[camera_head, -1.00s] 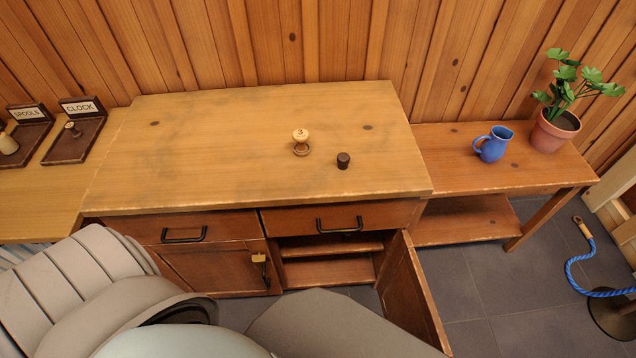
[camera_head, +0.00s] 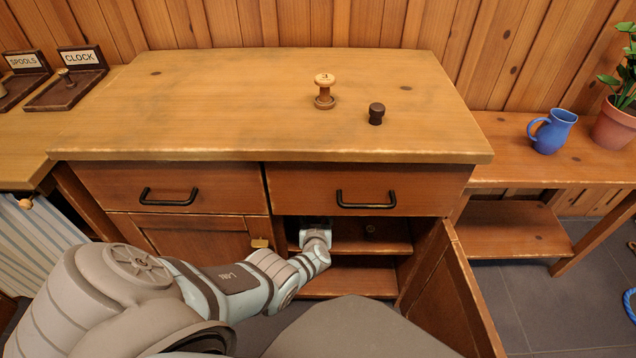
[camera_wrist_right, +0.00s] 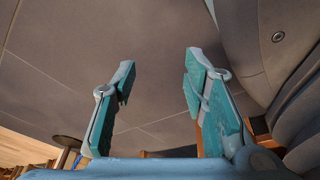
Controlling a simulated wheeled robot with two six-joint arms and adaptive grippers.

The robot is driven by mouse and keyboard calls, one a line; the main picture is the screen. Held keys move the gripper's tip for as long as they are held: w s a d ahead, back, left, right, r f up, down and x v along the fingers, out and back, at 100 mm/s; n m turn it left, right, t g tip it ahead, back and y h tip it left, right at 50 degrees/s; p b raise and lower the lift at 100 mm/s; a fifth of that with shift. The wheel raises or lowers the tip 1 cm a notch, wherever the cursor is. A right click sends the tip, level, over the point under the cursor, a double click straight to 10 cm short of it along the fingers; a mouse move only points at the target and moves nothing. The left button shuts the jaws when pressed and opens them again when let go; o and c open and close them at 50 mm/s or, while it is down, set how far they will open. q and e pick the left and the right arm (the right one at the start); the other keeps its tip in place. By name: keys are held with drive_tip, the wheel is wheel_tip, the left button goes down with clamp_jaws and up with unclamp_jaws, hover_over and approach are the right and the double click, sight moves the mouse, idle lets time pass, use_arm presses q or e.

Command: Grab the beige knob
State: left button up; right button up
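My left arm reaches into the open compartment below the right drawer. My left gripper (camera_head: 315,228) is at the compartment's mouth, well below the beige top; its fingers are not clear. Another small dark round thing (camera_head: 370,230) shows deeper in the compartment. My right gripper (camera_wrist_right: 160,64) is open and empty, with grey floor behind it.
The compartment's door (camera_head: 452,290) stands open to the right. Two drawers with black handles (camera_head: 366,199) are shut above. A blue jug (camera_head: 552,131) and potted plant (camera_head: 615,123) stand on the right bench. Labelled trays (camera_head: 68,92) lie at left. Most of the cabinet top is clear.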

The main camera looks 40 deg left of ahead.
use_arm(q)
drive_tip(key=shift+w+a+f+b, duration=0.35)
drive_tip(key=shift+w+f+b, duration=0.35)
drive_tip(key=shift+b, duration=0.45)
drive_tip(key=b+x, duration=0.3)
drive_tip(key=shift+w+b, duration=0.1)
drive_tip(key=shift+b, duration=0.2)
drive_tip(key=c, duration=0.9)
use_arm(e)
drive_tip(key=w+a+r, duration=0.2)
drive_tip(key=w+r, duration=0.4)
drive_tip(key=r, duration=0.1)
drive_tip(key=shift+a+r+n, duration=0.15)
drive_tip(key=shift+n, duration=0.15)
